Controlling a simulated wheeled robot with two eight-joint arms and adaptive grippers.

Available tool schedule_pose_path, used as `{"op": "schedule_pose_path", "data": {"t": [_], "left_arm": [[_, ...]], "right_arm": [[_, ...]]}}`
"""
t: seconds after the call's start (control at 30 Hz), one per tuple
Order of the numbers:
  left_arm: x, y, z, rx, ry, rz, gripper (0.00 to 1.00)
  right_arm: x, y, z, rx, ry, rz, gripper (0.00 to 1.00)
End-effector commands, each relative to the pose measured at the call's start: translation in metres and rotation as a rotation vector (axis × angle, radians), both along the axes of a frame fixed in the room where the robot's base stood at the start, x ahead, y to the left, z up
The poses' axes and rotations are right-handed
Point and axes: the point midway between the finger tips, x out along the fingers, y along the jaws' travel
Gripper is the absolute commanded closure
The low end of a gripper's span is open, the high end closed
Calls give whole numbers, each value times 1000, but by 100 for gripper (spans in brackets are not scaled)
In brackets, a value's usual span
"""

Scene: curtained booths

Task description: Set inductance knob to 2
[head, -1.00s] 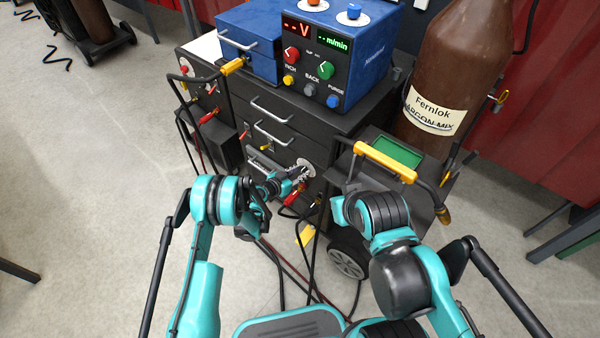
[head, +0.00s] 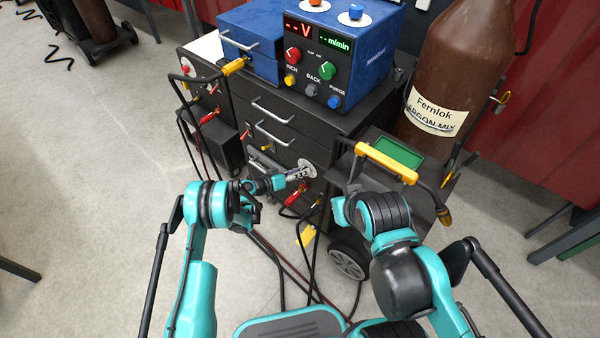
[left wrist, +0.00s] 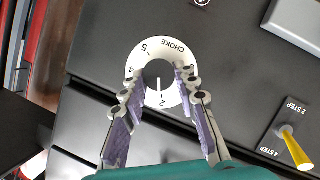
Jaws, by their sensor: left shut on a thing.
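The inductance knob (left wrist: 158,74) is dark and round, in the middle of a white dial (left wrist: 157,47) marked CHOKE on the cart's dark front. Its white pointer line points down in the left wrist view, at or very near the 2. The 4 and 5 show at the dial's left; part of the scale is hidden behind the fingers. My left gripper (left wrist: 160,88) is shut on the knob, one finger on each side. In the head view my left gripper (head: 299,173) covers part of the dial (head: 307,166). My right gripper is out of sight.
A yellow 2 STEP/4 STEP switch (left wrist: 296,148) sits beside the dial. Red and black cables (head: 292,198) plug in below. A blue feeder unit (head: 345,50) stands on top. A brown gas cylinder (head: 447,90) stands at the right.

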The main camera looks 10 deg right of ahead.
Motion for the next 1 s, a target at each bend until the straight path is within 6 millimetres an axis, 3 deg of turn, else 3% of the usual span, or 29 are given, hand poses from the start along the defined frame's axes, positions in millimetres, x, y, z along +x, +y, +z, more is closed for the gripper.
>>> {"op": "schedule_pose_path", "data": {"t": [0.43, 0.47, 0.53, 0.87, 1.0], "left_arm": [[1, 0, 2, -13, 10, 4, 99], [1, 0, 2, -13, 10, 4, 65], [1, 0, 2, -12, 9, 3, 49], [0, 2, 2, -10, 10, 3, 49], [-5, 16, 7, -10, 9, 4, 49]], "right_arm": [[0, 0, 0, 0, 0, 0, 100], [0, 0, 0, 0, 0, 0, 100], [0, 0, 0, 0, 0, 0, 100], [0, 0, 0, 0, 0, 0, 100], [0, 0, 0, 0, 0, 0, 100]]}}
